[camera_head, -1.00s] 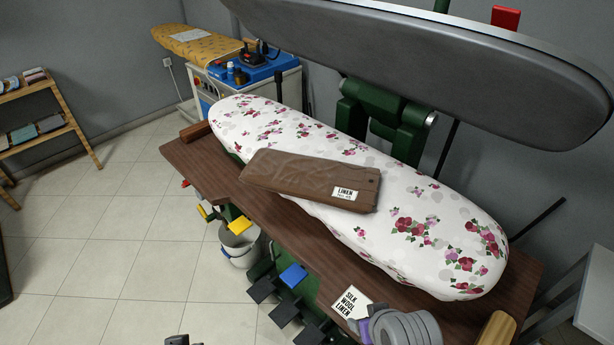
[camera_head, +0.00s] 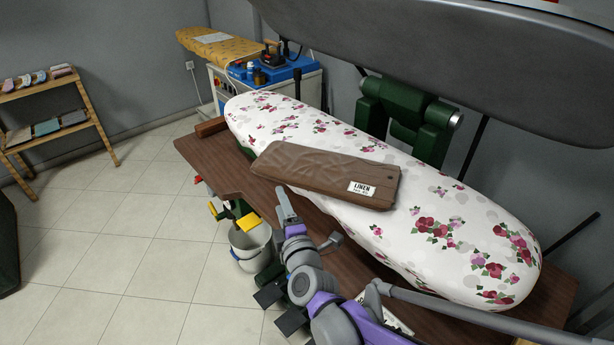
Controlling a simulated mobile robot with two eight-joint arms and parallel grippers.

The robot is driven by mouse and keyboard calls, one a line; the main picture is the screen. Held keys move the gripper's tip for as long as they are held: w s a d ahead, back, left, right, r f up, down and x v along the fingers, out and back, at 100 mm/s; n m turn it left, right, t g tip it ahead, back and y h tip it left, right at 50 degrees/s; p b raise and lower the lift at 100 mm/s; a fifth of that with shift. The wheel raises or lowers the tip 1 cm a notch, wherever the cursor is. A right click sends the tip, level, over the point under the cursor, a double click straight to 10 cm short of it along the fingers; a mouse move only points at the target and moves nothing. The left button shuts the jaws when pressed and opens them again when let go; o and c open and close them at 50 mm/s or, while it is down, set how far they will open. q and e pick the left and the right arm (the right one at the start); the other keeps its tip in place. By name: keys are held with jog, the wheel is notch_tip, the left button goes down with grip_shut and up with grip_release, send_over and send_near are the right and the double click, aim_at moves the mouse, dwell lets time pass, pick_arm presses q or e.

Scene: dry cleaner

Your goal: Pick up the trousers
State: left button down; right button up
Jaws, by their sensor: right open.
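The trousers (camera_head: 320,172) are brown and lie folded flat on the flowered pressing board. A white label reading "LINEN" (camera_head: 361,188) is on their right end. My right gripper (camera_head: 309,214) is open and empty. It is at the near side of the board, just below the trousers in the picture, with its two fingers spread. One finger points up toward the trousers' near edge. I see no clear contact with the cloth. My left gripper is not in view.
The padded board (camera_head: 455,245) sits over a brown wooden table (camera_head: 215,158). The raised grey press head (camera_head: 430,65) hangs above and behind. A shelf (camera_head: 45,110) is at the left, with open tiled floor between.

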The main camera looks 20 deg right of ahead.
aim_at(275, 181)
jog(key=shift+n+h, duration=0.3)
jog(key=w, duration=0.7)
jog(key=w+d, duration=0.1)
jog(key=w, duration=0.3)
jog(key=shift+w+f+p, duration=0.15)
jog(key=shift+w+p, duration=0.1)
jog(key=shift+p, duration=0.15)
jog(key=shift+c, duration=0.2)
grip_shut()
dwell(0.5)
